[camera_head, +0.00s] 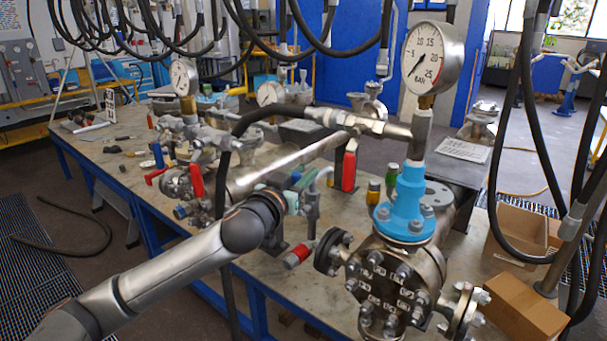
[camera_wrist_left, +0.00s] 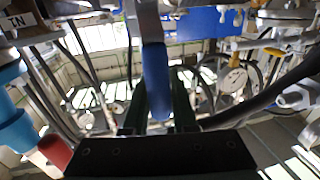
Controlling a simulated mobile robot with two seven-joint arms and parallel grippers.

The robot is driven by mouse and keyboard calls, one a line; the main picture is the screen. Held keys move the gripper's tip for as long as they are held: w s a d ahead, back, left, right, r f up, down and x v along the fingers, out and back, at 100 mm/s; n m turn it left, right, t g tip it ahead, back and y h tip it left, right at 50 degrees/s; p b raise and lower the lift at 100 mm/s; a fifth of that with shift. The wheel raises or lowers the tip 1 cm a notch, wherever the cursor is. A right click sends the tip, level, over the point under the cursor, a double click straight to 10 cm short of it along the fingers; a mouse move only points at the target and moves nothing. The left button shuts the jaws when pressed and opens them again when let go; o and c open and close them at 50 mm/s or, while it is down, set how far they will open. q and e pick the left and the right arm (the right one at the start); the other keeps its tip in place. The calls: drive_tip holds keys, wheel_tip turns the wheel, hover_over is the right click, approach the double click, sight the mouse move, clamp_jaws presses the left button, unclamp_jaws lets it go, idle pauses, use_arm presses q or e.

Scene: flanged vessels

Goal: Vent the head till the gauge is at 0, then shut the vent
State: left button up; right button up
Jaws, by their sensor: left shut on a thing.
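The large round pressure gauge (camera_head: 432,58), marked BAR, stands on a stem above the light-blue neck (camera_head: 407,205) of the flanged vessel head (camera_head: 385,285). Its needle seems to point to the lower left, near the low end of the scale; the exact reading is too small to tell. My left gripper (camera_head: 303,190) is beside the vessel's left side. In the left wrist view its dark fingers (camera_wrist_left: 160,112) are shut on a blue lever handle (camera_wrist_left: 155,75), which runs upright between them. The valve behind the lever is partly hidden. My right gripper is out of view.
A red-handled valve lever (camera_head: 349,170) hangs from the pipe left of the gauge stem. Another red lever (camera_head: 196,182) is farther left. A black hose (camera_head: 270,108) arches over the bench (camera_head: 135,165). Cardboard boxes (camera_head: 515,305) are at the right.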

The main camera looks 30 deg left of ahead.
use_arm(q)
clamp_jaws()
idle(0.8)
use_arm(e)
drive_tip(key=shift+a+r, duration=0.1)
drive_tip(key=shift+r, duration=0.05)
